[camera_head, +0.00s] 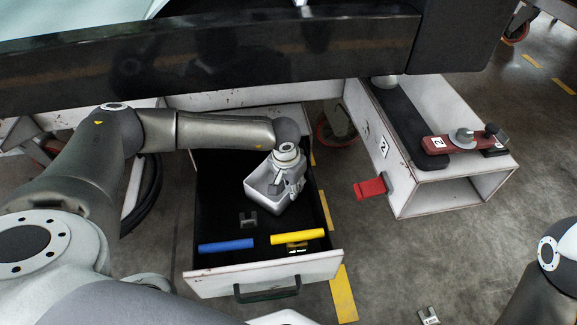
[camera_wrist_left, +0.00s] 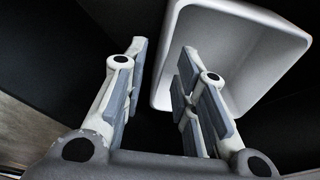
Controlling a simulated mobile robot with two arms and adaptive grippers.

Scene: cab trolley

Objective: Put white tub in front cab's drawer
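The white tub (camera_head: 262,190) is inside the outline of the open drawer (camera_head: 330,262), towards its right side. I cannot tell whether it rests fully on the drawer's dark floor. My left gripper (camera_head: 291,186) is at the tub's right side, pointing down. In the left wrist view, the fingers of my left gripper (camera_wrist_left: 164,58) are apart. The near wall of the tub (camera_wrist_left: 240,25) shows between them, with one finger over the tub's opening and the other outside. A clear gap shows beside the outer finger.
The drawer also holds a blue bar (camera_head: 226,245), a yellow bar (camera_head: 297,237) and a small grey bracket (camera_head: 248,219). A white box frame (camera_head: 450,195) with a red clamp stands right of it. A dark beam (camera_head: 200,55) crosses above. Floor at right is mostly clear.

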